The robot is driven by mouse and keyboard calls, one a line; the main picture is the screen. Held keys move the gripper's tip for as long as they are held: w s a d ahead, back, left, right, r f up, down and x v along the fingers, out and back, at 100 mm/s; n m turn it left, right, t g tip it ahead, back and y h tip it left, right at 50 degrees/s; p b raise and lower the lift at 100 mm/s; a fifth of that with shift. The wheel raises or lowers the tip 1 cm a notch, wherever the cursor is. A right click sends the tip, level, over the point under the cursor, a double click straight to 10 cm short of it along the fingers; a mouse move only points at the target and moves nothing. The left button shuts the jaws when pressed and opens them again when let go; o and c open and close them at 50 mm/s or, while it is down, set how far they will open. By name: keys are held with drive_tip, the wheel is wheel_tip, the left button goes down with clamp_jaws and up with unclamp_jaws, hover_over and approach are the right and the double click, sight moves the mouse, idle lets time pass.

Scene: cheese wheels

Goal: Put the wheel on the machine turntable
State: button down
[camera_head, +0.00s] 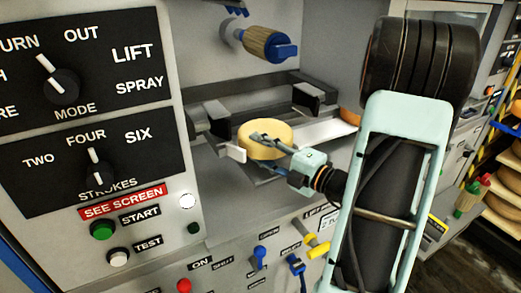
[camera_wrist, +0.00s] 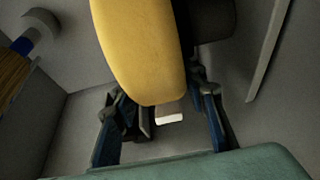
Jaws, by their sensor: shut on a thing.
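A pale yellow cheese wheel (camera_head: 268,130) is in the machine's recess, lying nearly flat in the head view. My gripper (camera_head: 268,143) reaches in from the right and is shut on the near side of the wheel. In the wrist view the wheel (camera_wrist: 140,50) fills the upper middle, between the two fingers of my gripper (camera_wrist: 160,102). A turntable cannot be made out under the wheel; the wheel and my gripper cover that spot. I cannot tell whether the wheel touches anything below. A dark rounded part (camera_wrist: 212,20) shows beside the wheel in the wrist view.
Dark clamp-like blocks (camera_head: 307,96) and pale bars (camera_head: 318,131) stand close around the wheel. A wooden-handled knob (camera_head: 268,43) juts out above. A control panel (camera_head: 85,110) is at left. Shelved wheels (camera_head: 498,205) are at far right.

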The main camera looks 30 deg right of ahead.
drive_tip(key=c, duration=1.2)
unclamp_jaws()
drive_tip(key=shift+f, duration=0.1)
drive_tip(key=shift+s, duration=0.1)
drive_tip(key=v, duration=1.2)
